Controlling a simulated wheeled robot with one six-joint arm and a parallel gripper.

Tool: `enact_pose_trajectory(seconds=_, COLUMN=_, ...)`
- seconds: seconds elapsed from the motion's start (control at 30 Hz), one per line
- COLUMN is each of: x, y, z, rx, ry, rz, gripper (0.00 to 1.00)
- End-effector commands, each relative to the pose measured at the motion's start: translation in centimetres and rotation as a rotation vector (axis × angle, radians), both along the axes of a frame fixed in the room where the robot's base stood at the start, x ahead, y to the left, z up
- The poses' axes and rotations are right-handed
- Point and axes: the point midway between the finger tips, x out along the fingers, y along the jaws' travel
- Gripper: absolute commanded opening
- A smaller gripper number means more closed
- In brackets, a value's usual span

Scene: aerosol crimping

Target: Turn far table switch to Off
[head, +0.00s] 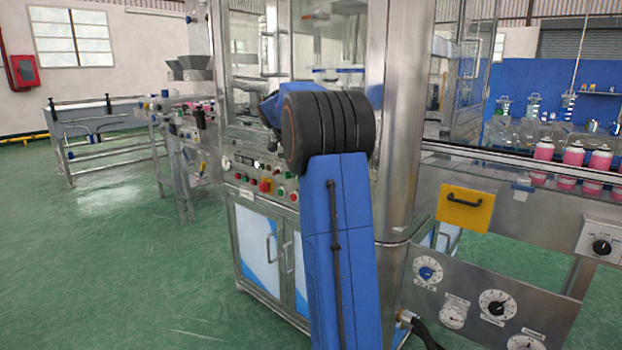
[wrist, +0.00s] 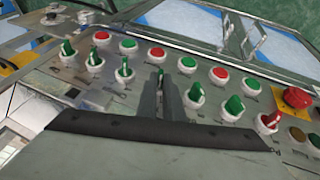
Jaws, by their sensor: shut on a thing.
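The control panel (head: 258,179) on the front of the steel machine carries the switches. In the wrist view its bare grey face (wrist: 60,88) bears a row of green-handled selector switches on white collars. My gripper (wrist: 161,76) is down at this row, its two dark fingers close together. They are shut on a switch handle in the gap between a green switch (wrist: 125,70) and another green switch (wrist: 195,95). The fingers hide most of the held handle, so its angle and label cannot be read.
Beside the row are green and red push buttons (wrist: 220,73), a red emergency stop (wrist: 296,97) and a red-handled switch (wrist: 269,121). Cabinet doors (head: 259,249) are below the panel. A conveyor with pink cans (head: 543,150) stands at right. Green floor is clear at left.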

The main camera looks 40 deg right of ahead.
Motion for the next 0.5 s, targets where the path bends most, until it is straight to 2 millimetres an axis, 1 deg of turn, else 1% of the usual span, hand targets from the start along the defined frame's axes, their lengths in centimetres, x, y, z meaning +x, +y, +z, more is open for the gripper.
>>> enact_pose_trajectory(seconds=0.03, x=0.3, y=0.02, z=-0.16, rx=-0.001, ry=0.035, rz=0.001, gripper=0.0)
enact_pose_trajectory(seconds=0.2, x=0.51, y=0.04, z=-0.25, rx=-0.01, ry=0.142, rz=0.0, gripper=0.0)
enact_pose_trajectory(seconds=0.5, x=0.68, y=0.07, z=-0.31, rx=-0.019, ry=0.245, rz=0.001, gripper=0.0)
